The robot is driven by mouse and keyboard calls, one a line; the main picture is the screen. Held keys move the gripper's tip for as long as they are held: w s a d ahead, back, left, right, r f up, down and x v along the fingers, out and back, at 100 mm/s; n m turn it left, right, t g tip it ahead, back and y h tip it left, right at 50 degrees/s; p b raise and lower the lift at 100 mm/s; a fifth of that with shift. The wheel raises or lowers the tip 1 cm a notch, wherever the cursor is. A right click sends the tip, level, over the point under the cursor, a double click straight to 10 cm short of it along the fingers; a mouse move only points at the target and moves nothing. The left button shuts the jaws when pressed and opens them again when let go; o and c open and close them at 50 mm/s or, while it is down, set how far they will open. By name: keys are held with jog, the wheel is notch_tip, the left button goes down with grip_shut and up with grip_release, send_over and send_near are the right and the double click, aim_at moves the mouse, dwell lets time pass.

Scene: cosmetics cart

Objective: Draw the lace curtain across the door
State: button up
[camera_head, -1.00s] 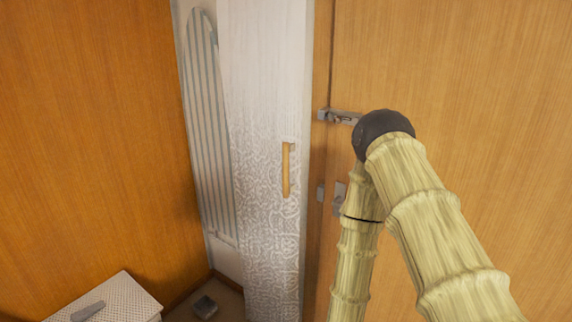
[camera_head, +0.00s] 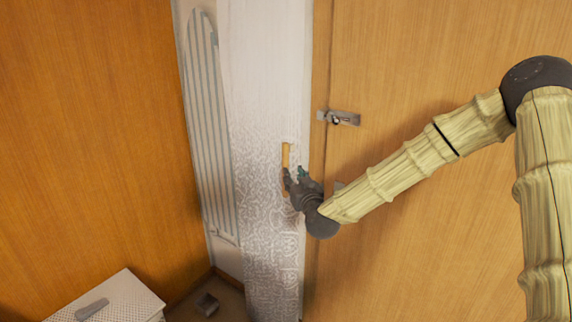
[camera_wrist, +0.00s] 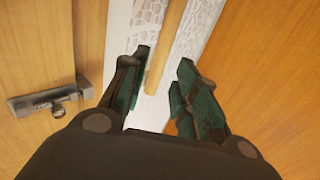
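The white lace curtain (camera_head: 262,110) hangs gathered in a narrow upright strip at the left edge of the wooden door (camera_head: 440,60). A light wooden handle (camera_head: 286,156) stands upright on the curtain; in the wrist view the handle (camera_wrist: 166,50) runs down toward the space between my fingers. My gripper (camera_head: 294,178) is at the lower part of the handle, in front of the curtain. In the wrist view my gripper (camera_wrist: 166,88) has its fingers apart, with the handle's end near the gap between them. I cannot tell whether either finger touches it.
A metal latch (camera_head: 339,117) sticks out from the door above my gripper; the latch (camera_wrist: 45,100) also shows left in the wrist view. A striped ironing board (camera_head: 208,130) leans behind the curtain. A white patterned box (camera_head: 130,296) stands at lower left.

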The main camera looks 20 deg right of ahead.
aim_at(285, 165)
jog(key=w+p, duration=0.3)
jog(key=w, duration=0.6)
jog(key=shift+w+f, duration=0.1)
jog(key=shift+w, duration=0.1)
grip_shut()
